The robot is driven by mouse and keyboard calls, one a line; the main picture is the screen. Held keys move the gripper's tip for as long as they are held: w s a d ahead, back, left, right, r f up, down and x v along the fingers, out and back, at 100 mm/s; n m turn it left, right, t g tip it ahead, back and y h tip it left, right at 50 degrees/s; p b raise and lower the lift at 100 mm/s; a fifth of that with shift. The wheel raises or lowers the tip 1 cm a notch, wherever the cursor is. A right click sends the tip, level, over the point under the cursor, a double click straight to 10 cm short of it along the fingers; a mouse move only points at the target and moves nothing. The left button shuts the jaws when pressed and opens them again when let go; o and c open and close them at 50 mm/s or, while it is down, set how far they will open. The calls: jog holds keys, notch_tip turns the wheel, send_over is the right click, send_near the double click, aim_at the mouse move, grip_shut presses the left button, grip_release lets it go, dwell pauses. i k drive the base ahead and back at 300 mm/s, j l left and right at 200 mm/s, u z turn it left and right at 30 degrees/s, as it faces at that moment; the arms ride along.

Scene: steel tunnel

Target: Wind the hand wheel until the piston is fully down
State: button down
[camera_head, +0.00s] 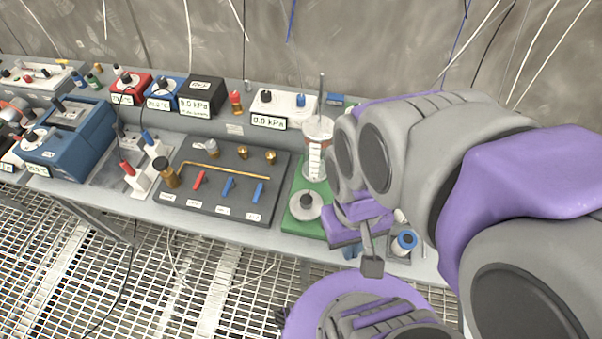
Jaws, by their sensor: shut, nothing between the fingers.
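The hand wheel (305,206) is a pale grey disc with a dark knob in its middle. It sits at the front of a green base plate (297,227). Behind it on the same plate stands a clear cylinder (316,155) with a white scale and a thin rod rising from its top; my arm partly covers its right side. How far down the piston inside sits, I cannot tell. My gripper (371,266) is shut and empty. It appears to the right of the wheel and lower in the picture, apart from it, near the bench's front edge.
Left of the green plate, a dark panel (222,180) carries red and blue valve levers and brass fittings. A white gauge box (284,105) reads 0.0 kPa. A blue-topped container (404,243) stands right of my gripper. Grated floor lies below the bench.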

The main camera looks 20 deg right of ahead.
aim_at(306, 205)
jog(key=k+l+z, duration=0.15)
jog(key=z, duration=0.25)
jog(key=k+l+z, duration=0.1)
jog(key=l+z, duration=0.25)
jog(key=j, duration=0.1)
